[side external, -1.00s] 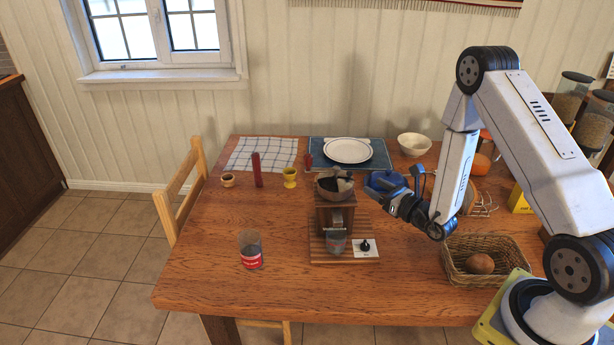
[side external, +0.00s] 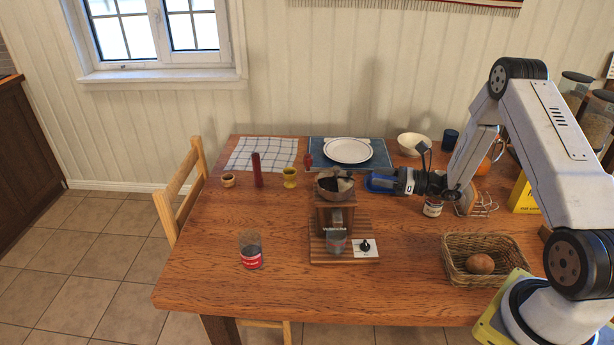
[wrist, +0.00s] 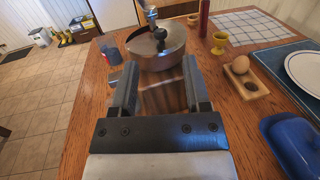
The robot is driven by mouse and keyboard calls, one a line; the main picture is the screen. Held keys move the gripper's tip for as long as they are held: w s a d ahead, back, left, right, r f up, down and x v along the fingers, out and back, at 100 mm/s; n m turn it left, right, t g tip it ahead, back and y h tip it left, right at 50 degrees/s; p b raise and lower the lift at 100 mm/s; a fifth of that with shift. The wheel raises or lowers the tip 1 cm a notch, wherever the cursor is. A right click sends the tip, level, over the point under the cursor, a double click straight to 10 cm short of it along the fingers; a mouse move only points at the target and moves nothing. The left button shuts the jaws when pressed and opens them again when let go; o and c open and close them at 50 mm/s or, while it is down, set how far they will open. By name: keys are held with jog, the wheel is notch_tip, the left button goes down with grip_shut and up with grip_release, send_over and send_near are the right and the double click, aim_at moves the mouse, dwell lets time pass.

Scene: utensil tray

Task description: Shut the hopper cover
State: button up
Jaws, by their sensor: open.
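The grinder (side external: 335,220) stands on a slatted wooden board near the middle of the table. Its round metal hopper (side external: 335,190) is on top and shows a dark interior, so it looks open. In the wrist view the hopper (wrist: 150,58) is ahead of the fingers, with a small post and dark knob above it. I cannot clearly make out the cover. My gripper (side external: 384,186) is just right of the hopper, pointing left at about its height. In the wrist view my gripper (wrist: 160,72) is open and empty, apart from the hopper.
A blue dish (wrist: 292,143) lies right of the fingers in the wrist view. A white plate (side external: 348,150) is behind. A glass jar (side external: 250,250), yellow cup (side external: 290,178) and red cylinder (side external: 257,170) stand left. A basket (side external: 460,245) is front right.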

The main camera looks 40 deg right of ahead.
aim_at(346, 177)
jog(key=shift+s+d, duration=0.1)
jog(key=shift+d, duration=0.05)
jog(key=shift+x, duration=3.95)
jog(key=shift+f, duration=0.1)
grip_shut()
